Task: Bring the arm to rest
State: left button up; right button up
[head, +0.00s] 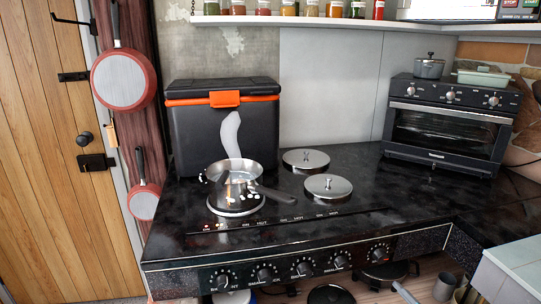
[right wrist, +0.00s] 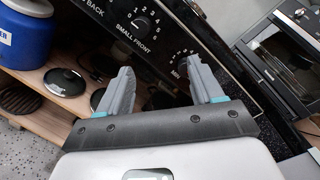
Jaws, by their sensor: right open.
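My right gripper (right wrist: 159,68) shows in the right wrist view, with its two grey fingers spread apart and nothing between them. It is in front of the stove's black control panel (right wrist: 125,20), where a knob marked "small front" shows beyond the fingers. Whether the fingers touch the panel is not clear. My left gripper is not in view. In the head view neither gripper can be made out clearly.
A black box with orange trim (head: 222,125) and a toaster oven (head: 452,122) stand behind. Lower shelves (right wrist: 45,105) hold pans.

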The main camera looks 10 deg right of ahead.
jog(key=w+a+g+y+p, duration=0.1)
jog(key=a+y+p, duration=0.1)
jog(key=a, duration=0.7)
jog(key=s+a+f+n+g+p, duration=0.4)
jog(key=a+f+g, duration=0.25)
jog(key=a, duration=0.45)
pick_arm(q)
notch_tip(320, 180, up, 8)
pick_arm(e)
jog(key=s+a+f+n+g+h, duration=0.1)
jog(key=s+f+n+g, duration=0.4)
jog(key=s+n, duration=0.3)
jog(key=s+a+f+n+g+h, duration=0.1)
jog(key=s+f+n+g, duration=0.3)
jog(key=s+n, duration=0.5)
jog(key=s+a+f, duration=0.1)
jog(key=s, duration=0.2)
jog(key=shift+f+g, duration=0.2)
jog(key=shift+g, duration=0.15)
